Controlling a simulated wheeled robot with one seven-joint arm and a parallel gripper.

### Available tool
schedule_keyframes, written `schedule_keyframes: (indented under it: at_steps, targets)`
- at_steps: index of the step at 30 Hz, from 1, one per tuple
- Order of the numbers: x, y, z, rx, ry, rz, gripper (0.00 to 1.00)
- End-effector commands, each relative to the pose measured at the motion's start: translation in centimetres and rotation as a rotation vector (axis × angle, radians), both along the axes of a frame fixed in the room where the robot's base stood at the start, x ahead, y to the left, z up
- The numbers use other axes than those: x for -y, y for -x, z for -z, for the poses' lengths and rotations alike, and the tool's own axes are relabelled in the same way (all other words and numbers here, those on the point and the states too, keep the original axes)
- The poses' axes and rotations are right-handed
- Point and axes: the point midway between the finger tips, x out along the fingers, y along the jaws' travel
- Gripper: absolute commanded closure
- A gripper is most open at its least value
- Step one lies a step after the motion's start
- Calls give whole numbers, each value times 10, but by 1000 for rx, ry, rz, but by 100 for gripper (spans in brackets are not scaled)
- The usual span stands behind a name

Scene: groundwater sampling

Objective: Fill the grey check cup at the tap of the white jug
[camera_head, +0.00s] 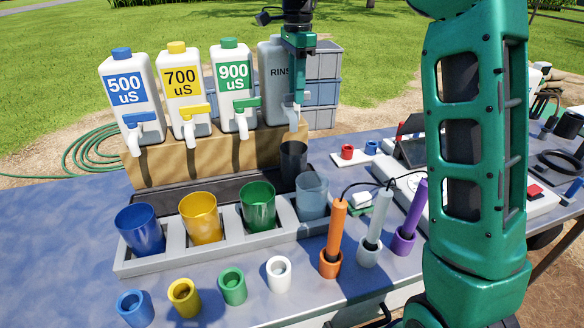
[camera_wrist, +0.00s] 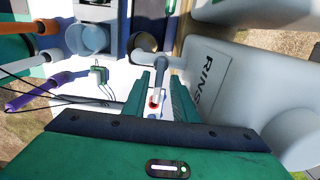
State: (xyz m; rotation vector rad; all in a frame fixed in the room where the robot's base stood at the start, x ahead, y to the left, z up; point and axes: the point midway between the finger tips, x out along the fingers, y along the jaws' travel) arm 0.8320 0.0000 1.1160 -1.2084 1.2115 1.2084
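The pale jug marked RINSE (camera_head: 273,80) stands at the right end of the jug row. Its tap (camera_head: 291,112) points down over a dark grey cup (camera_head: 293,165), which stands upright below; its contents are not visible. A paler, see-through grey cup (camera_head: 312,196) sits in the tray's right-hand slot. Neither cup is in my gripper. My gripper (camera_head: 298,98) is beside the RINSE tap, pointing down. In the wrist view my gripper (camera_wrist: 162,82) has its two green fingers apart, with the tap (camera_wrist: 164,64) at their tips. I cannot tell whether they touch it.
White jugs marked 500 (camera_head: 125,92), 700 (camera_head: 183,85) and 900 (camera_head: 234,80) stand to the left. The grey tray (camera_head: 190,262) holds blue, yellow and green cups. Orange (camera_head: 335,230), grey and purple probes stand to the right. The table's left side is clear.

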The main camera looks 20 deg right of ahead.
Motion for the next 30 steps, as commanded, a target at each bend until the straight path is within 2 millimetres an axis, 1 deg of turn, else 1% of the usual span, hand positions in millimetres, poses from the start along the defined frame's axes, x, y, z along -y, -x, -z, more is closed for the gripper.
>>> schedule_keyframes:
  at_steps: [1, 2, 3, 8, 10, 18, 21, 30]
  targets:
    - [0, 0, 0, 0, 0, 0, 88]
    - [0, 0, 0, 0, 0, 0, 95]
    - [0, 0, 0, 0, 0, 0, 100]
    - [0, -1, 0, 2, 0, 1, 100]
    - [0, 0, 0, 3, 0, 31, 100]
    - [-2, 6, -1, 5, 0, 386, 100]
    - [-3, 7, -1, 6, 1, 447, 100]
    - [-3, 7, -2, 8, 1, 455, 100]
